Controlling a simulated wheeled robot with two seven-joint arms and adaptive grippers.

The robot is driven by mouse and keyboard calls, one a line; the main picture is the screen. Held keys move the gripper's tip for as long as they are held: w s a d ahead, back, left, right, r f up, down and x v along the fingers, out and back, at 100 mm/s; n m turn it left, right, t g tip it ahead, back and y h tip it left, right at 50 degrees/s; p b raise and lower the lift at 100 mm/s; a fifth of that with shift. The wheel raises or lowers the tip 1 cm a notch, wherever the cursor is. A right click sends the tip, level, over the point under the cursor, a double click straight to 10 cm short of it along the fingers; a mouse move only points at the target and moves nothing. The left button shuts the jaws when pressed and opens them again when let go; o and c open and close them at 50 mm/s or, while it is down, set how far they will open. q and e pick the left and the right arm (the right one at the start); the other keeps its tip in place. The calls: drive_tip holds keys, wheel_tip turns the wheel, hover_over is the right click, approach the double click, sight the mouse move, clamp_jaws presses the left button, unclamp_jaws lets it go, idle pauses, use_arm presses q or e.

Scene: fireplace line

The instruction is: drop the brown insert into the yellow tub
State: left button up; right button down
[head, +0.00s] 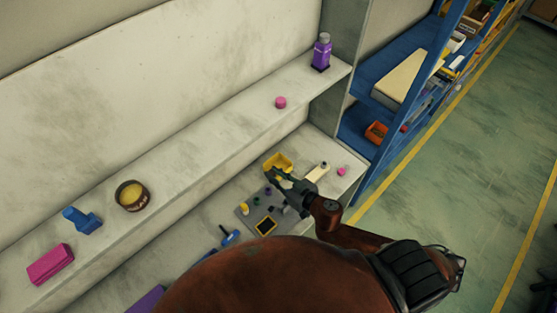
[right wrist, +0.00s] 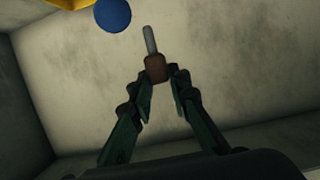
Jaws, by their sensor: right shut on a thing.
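The brown insert (right wrist: 157,70), a small brown block with a grey pin, is between the fingertips of my right gripper in the right wrist view. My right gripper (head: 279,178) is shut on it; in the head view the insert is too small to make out. The yellow tub (head: 283,159) stands on the lower shelf, just beyond my right fingertips in the head view. A yellow edge (right wrist: 68,3) shows at the top of the right wrist view, apart from the insert. My left gripper is not in view.
A grey board (head: 247,222) with several small parts lies left of my right gripper. A pale block (head: 318,172) and a pink piece (head: 341,171) lie to the right. A blue ball (right wrist: 112,15) is near the yellow edge. The upper shelf (head: 215,141) overhangs behind.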

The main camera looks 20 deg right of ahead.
drive_tip(key=shift+w+d+f, duration=0.1)
drive_tip(key=shift+w+d, duration=0.2)
drive_tip(key=shift+w+d+f+b, duration=0.75)
drive_tip(key=shift+w+d+f, duration=0.45)
drive_tip(key=shift+w+f, duration=0.9)
drive_tip(key=shift+w+d+f+b, duration=0.7)
drive_tip(key=shift+w+d+f, duration=0.55)
drive_tip(key=shift+w+f, duration=0.8)
drive_tip(key=shift+w+d+f+b, duration=0.75)
drive_tip(key=shift+w+d+f, duration=0.45)
drive_tip(key=shift+w+f, duration=0.85)
drive_tip(key=shift+s+f, duration=0.35)
drive_tip(key=shift+f, duration=0.05)
drive_tip(key=shift+f+b, duration=0.3)
drive_tip(key=shift+f, duration=0.2)
drive_tip(key=shift+f, duration=0.1)
drive_tip(key=c, duration=1.8)
unclamp_jaws()
